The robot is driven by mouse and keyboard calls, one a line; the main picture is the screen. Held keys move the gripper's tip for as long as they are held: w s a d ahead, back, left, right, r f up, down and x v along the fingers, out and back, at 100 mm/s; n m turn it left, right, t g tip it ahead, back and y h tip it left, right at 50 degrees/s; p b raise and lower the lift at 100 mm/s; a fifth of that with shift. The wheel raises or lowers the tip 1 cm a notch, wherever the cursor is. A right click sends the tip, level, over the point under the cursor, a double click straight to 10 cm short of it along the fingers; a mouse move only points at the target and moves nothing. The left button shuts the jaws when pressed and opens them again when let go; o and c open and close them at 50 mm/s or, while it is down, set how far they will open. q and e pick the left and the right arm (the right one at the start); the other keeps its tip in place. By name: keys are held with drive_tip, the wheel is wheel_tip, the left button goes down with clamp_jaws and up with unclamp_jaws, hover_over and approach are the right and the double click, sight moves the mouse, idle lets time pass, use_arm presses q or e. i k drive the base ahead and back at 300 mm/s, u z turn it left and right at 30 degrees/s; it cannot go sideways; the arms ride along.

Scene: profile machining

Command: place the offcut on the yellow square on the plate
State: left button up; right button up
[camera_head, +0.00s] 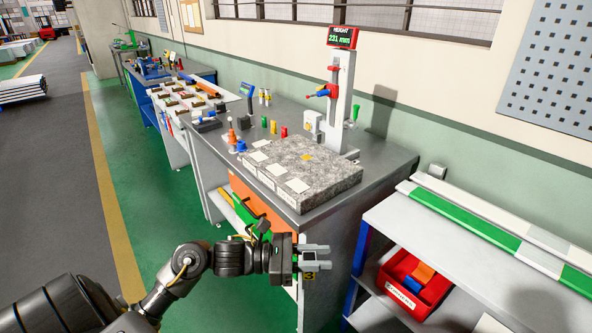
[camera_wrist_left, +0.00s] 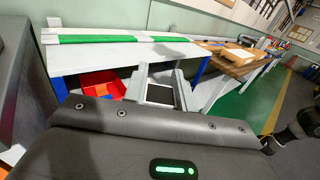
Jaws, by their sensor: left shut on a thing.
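The plate is a speckled grey stone slab (camera_head: 335,176) on the grey bench. The yellow square (camera_head: 306,157) lies on its top toward the back, and nothing stands on it. My left gripper (camera_head: 318,256) is in front of and below the plate, beside the bench's near end. It is shut on the offcut, a small grey piece (camera_wrist_left: 160,94) with a dark face, seen between the fingers in the left wrist view. In the head view the fingers mostly hide the offcut. My right gripper is not in view.
A height gauge (camera_head: 343,95) with a red display stands behind the plate. Small coloured pieces (camera_head: 273,127) stand left of it. A shelf unit at right carries long profiles (camera_head: 470,222) and a red bin (camera_head: 412,285) below.

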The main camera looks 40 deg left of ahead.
sight(306, 157)
drive_tip(key=z, duration=0.05)
drive_tip(key=k, duration=0.1)
drive_tip(key=u, duration=0.75)
